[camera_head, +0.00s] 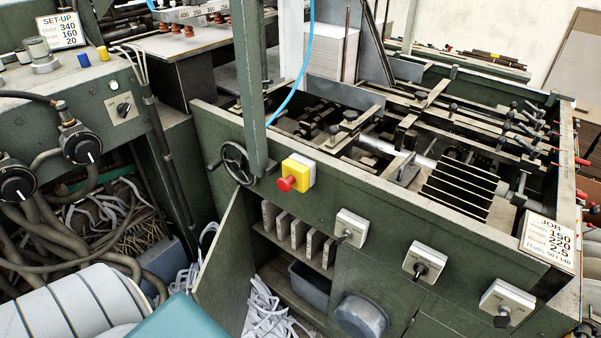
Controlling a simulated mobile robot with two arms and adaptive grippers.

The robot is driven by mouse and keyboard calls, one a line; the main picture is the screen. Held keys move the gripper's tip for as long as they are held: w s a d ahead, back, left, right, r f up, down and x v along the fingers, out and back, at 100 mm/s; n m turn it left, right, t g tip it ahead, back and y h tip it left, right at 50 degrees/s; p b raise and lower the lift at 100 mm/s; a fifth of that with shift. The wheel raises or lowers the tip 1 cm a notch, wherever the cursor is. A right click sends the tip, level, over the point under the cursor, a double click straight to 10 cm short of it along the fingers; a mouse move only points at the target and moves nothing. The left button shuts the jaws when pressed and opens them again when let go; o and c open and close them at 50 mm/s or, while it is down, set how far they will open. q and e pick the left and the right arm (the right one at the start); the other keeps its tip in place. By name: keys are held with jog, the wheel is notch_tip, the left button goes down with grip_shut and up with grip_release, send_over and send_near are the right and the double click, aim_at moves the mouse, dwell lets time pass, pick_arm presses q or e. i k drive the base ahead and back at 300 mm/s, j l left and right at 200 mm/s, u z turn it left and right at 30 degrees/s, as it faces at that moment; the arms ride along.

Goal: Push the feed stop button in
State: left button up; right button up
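A red mushroom-shaped button (286,184) sticks out from a yellow box (301,171) on the front of the green machine. Neither of my grippers is in the view, and nothing touches the button.
An open cabinet door (226,265) juts out below the button. Cables and hoses (110,225) crowd the left. The space directly before the button looks clear.

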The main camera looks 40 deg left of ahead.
aim_at(284, 184)
jog(key=u, duration=1.3)
jog(key=j+u, duration=0.25)
jog(key=u, duration=0.2)
